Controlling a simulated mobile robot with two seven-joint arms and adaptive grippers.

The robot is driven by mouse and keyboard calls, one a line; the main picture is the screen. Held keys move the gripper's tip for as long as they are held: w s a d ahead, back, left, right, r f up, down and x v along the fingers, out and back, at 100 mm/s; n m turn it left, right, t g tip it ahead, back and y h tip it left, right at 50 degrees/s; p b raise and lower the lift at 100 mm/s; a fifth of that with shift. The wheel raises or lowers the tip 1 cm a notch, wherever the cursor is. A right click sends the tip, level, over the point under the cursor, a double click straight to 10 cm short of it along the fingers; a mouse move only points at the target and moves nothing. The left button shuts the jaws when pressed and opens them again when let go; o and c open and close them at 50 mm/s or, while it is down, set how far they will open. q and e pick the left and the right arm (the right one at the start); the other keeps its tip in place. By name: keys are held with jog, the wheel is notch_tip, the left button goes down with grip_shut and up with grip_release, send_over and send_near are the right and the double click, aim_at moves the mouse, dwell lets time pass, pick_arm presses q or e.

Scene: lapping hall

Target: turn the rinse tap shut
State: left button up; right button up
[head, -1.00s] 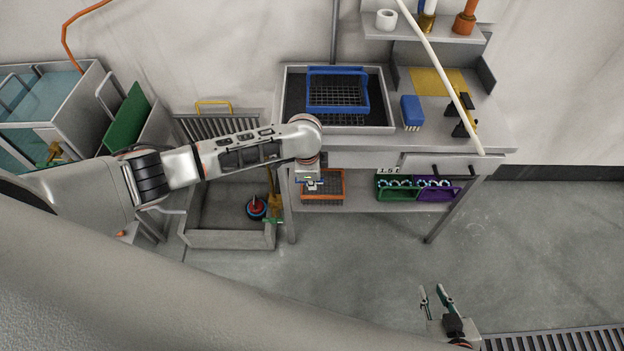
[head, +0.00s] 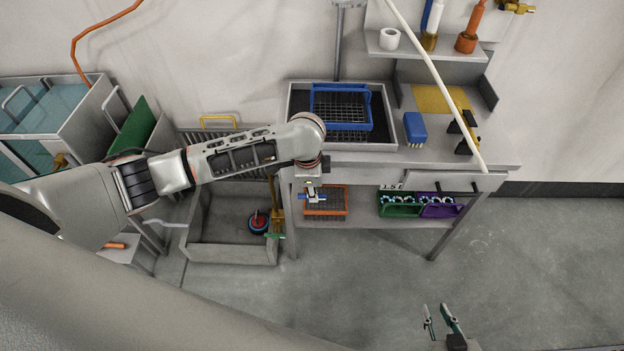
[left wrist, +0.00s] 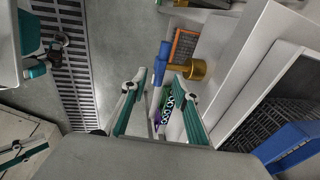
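The rinse tap shows in the left wrist view as a brass body (left wrist: 190,70) with a blue lever (left wrist: 161,62). The brass points toward the bench's pale front. My left gripper (left wrist: 157,84) is open, its teal fingers spread on either side of the lever's lower, whitish end. No contact is clear. My right gripper (head: 441,321) is open and empty at the lower right, above bare floor.
The bench carries a sink tray with a blue basket (head: 369,110) and a blue brush (head: 415,129). Below are an orange crate (head: 339,203), a green crate (head: 398,211) and a purple crate (head: 440,212). A floor trough (head: 225,254) stands left. Floor on the right is clear.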

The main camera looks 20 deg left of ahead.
pick_arm(q)
jog(key=shift+v, duration=2.75)
